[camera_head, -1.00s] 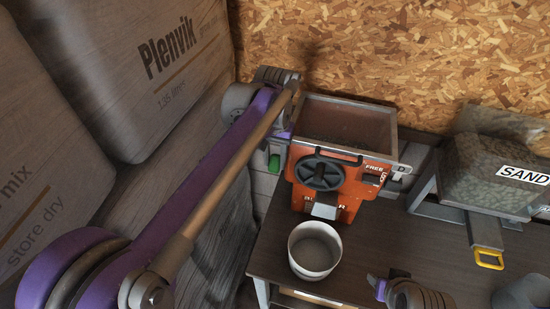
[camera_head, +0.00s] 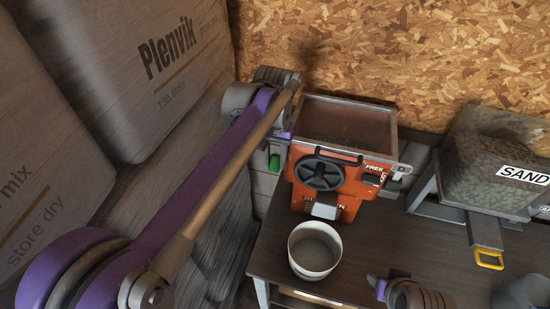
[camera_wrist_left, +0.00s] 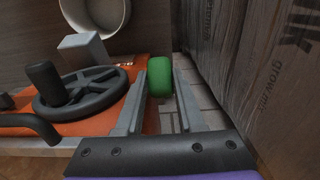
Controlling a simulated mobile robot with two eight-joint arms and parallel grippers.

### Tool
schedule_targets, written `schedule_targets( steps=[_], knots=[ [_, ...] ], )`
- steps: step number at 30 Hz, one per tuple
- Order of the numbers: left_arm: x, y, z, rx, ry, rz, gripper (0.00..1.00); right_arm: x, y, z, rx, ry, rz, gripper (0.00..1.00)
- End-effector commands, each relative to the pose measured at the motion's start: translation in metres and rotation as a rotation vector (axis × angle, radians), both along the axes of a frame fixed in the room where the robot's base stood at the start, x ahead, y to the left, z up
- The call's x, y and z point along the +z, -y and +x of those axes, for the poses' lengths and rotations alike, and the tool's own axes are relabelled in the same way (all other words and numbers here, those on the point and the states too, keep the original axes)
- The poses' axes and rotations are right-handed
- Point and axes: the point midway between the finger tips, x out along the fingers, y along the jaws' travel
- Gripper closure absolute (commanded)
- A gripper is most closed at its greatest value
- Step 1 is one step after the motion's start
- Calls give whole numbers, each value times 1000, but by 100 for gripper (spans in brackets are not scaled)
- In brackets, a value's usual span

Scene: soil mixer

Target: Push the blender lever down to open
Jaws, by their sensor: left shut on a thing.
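The orange blender (camera_head: 325,196) stands on the dark table, with a dark handwheel (camera_head: 319,173) on its front and a grey spout below. A green grip (camera_head: 274,163), which looks like the lever's end, sticks out at its left side. My left gripper (camera_head: 279,148) is beside the blender's left wall. In the left wrist view my left gripper (camera_wrist_left: 160,82) has the green grip (camera_wrist_left: 160,76) between its fingers and is shut on it. The lever's shaft is hidden. My right gripper (camera_head: 379,287) shows only partly at the bottom, its fingers unclear.
A white bucket (camera_head: 314,250) stands on the table (camera_head: 284,237) in front of the blender. A sand hopper (camera_head: 500,165) with a yellow-handled slide stands at the right. Large sacks (camera_head: 125,70) fill the left, close to my left arm. A chipboard wall is behind.

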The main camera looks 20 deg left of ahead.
Motion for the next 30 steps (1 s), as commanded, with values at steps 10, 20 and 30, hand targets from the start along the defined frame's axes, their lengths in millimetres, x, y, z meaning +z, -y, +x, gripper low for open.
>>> schedule_targets(
  steps=[10, 20, 30],
  knots=[
    [-9, 0, -10, 0, 85, -3, 100, -7, 0, -2, 0, -4, 0, 55],
    [-38, -1, -33, -1, 347, -12, 100, -25, 0, -8, 0, -16, 0, 55],
    [-80, -1, -48, -2, 668, -23, 100, -53, 0, -15, 0, -29, 0, 55]
  ],
)
